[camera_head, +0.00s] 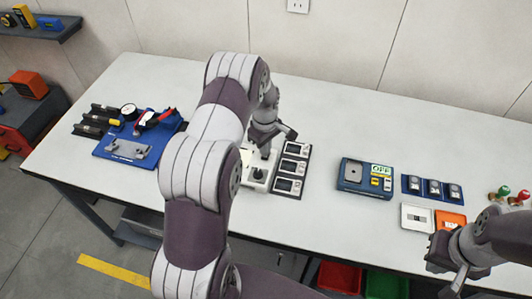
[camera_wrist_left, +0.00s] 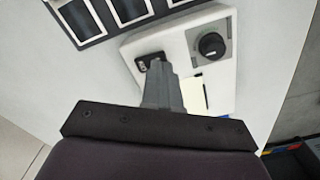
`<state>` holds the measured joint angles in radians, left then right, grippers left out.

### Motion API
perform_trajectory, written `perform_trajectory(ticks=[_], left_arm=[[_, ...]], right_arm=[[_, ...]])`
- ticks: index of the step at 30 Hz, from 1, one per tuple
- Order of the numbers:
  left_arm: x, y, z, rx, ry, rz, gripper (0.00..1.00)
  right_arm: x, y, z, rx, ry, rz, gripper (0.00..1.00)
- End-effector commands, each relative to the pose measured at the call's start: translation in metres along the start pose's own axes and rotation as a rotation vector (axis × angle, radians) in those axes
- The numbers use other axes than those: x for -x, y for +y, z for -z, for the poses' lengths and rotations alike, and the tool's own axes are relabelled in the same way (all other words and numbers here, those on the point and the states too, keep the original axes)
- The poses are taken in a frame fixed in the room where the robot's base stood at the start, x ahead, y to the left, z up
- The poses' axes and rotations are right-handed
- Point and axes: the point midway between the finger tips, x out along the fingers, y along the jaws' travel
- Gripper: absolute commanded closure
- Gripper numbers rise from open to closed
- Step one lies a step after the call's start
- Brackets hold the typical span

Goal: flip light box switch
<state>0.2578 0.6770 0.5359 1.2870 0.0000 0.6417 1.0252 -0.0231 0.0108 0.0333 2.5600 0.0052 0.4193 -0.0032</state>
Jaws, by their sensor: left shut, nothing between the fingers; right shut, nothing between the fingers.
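The light box (camera_head: 258,185) is a small white box on the table, partly hidden by my left arm in the head view. In the left wrist view the light box (camera_wrist_left: 232,90) shows a round black knob (camera_wrist_left: 211,45) on a grey plate and a small black rocker switch (camera_wrist_left: 147,61). My left gripper (camera_head: 265,152) is shut and empty, pointing down over the box. Its fingertips (camera_wrist_left: 157,66) overlap the edge of the switch; I cannot tell whether they touch it. My right gripper (camera_head: 455,274) is shut and empty, at the table's front right.
A panel with several dark-windowed modules (camera_head: 292,170) stands just right of the light box. A blue device with an OFF label (camera_head: 365,178) sits further right, near a blue switch strip (camera_head: 432,188). A blue fixture board (camera_head: 115,155) lies at the left. The table's back is clear.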

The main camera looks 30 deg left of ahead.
Motion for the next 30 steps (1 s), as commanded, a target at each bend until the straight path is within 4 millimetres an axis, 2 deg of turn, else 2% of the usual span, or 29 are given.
perform_trajectory(ticks=[30], left_arm=[[-0.0092, 0.0000, 0.0000, 0.000, 0.000, 0.000, 1.00]], right_arm=[[-0.0063, 0.0000, -0.0007, 0.000, 0.000, 0.000, 1.00]])
